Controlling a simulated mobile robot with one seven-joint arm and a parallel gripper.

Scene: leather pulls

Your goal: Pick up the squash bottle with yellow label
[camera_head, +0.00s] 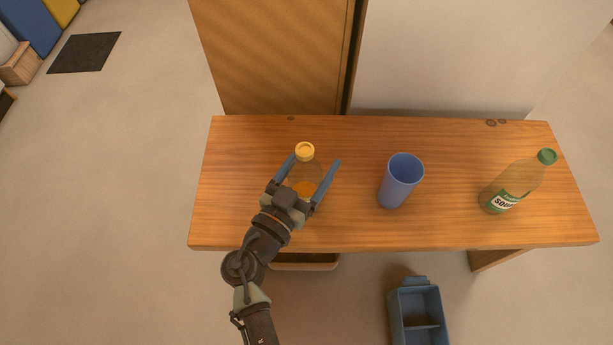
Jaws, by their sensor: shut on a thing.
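A clear bottle with a yellow cap and orange-yellow lower part (305,174) stands on the left part of the wooden table (450,232). My gripper (313,162) reaches in from the front, its two blue-grey fingers on either side of the bottle and shut on it. The gripper body hides the bottle's front and base, so I cannot tell whether it touches the table. Another bottle with a green cap and a green and white label (515,186) stands at the right end of the table.
A blue cup (401,181) stands right of my gripper, mid-table. A blue divided crate (419,317) is on the floor in front of the table. A wooden panel (275,60) and a pale wall are behind. The table between cup and green-capped bottle is clear.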

